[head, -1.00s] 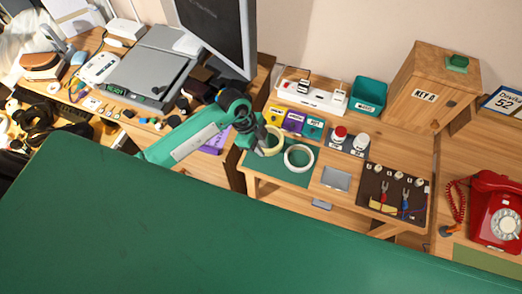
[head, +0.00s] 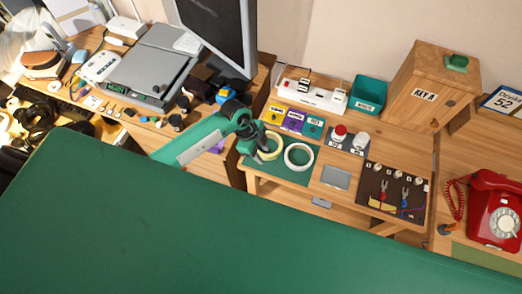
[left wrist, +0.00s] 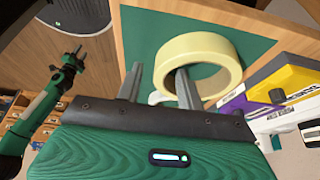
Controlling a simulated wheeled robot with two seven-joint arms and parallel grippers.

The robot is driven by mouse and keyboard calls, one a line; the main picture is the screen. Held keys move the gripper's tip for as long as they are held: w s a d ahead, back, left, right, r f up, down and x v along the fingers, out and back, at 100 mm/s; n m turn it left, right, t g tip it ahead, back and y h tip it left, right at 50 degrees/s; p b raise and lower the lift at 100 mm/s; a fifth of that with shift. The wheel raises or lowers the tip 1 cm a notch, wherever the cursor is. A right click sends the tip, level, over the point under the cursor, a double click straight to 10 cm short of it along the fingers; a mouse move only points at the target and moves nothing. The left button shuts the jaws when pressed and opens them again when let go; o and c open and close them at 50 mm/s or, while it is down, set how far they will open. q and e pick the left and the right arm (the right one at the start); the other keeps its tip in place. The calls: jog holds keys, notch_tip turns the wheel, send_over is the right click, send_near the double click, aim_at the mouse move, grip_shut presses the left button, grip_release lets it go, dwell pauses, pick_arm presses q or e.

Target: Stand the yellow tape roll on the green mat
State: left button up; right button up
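The yellow tape roll (head: 277,153) is a pale yellow ring on the left part of the green mat (head: 292,178), beside a white ring (head: 312,158). In the left wrist view the roll (left wrist: 228,68) shows its hole, with the green mat (left wrist: 140,30) behind it. It does not look stood on its rim, but its exact tilt is hard to tell. My left gripper (left wrist: 158,75) is open across the roll's near wall, one finger in the hole and one outside. In the head view the gripper (head: 262,154) partly hides the roll. My right gripper (left wrist: 74,52) shows small in the left wrist view.
A power strip (head: 312,96), a teal bin (head: 367,95) and a wooden key box (head: 430,90) stand farther back. A grey plate (head: 336,178) and a dark cable board (head: 392,195) lie to the right.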

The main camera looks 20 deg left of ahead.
pick_arm(q)
jog(key=shift+r, duration=0.1)
jog(key=b+v, duration=0.1)
jog(key=v, duration=1.1)
jog(key=shift+b, duration=0.35)
